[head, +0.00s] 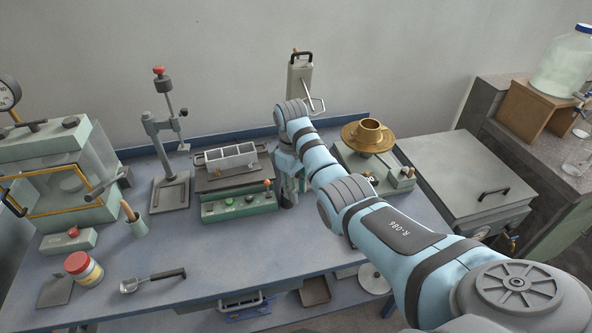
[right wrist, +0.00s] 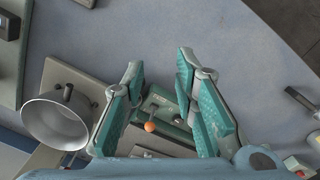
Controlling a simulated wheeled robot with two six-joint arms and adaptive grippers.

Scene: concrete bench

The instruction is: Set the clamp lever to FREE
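The clamp lever appears to be the short lever with an orange-red ball knob (head: 267,183) at the right end of a green control box (head: 238,206). The box fronts a dark platform carrying a grey metal mould (head: 231,156). My right gripper (head: 288,190) is just right of that box, pointing down. In the right wrist view, its teal fingers (right wrist: 166,95) are spread wide and empty. The orange knob (right wrist: 150,126) shows in the space between them, nearer the left finger; no contact is visible. Any FREE marking is too small to read. My left gripper is out of view.
A brass flanged cup (head: 369,135) stands on a green-grey unit to the right. A press stand (head: 170,190) is left of the mould. The bench's front middle (head: 245,250) is clear.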

